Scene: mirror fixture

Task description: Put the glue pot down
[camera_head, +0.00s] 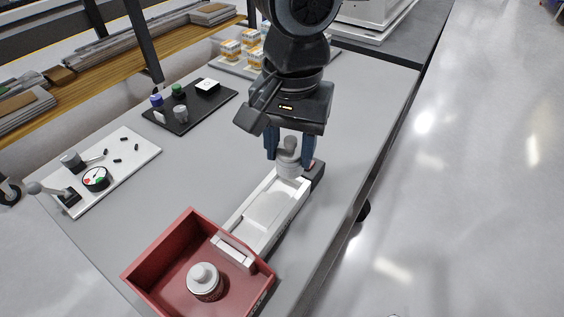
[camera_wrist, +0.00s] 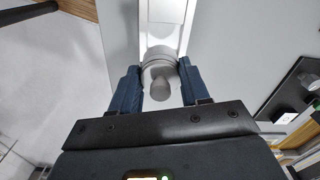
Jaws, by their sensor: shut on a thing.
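The glue pot (camera_head: 288,166), pale with a grey knobbed lid, is upright at the far end of a long white mirror fixture (camera_head: 262,212). My gripper (camera_head: 290,152) points down, with its two blue fingers on either side of the pot. In the wrist view, the pot (camera_wrist: 160,72) sits between the fingertips (camera_wrist: 159,76), with the white fixture beyond it. The pot's underside is hidden, so I cannot tell whether it rests on the fixture or hangs just above it.
A red bin (camera_head: 160,256) at the near end holds a white-lidded jar (camera_head: 205,282). A white board (camera_head: 128,154) with a dial and small parts lies left. A black tray (camera_head: 190,118) and several orange-and-white boxes (camera_head: 231,50) stand farther back. The grey table (camera_head: 200,180) is clear between them.

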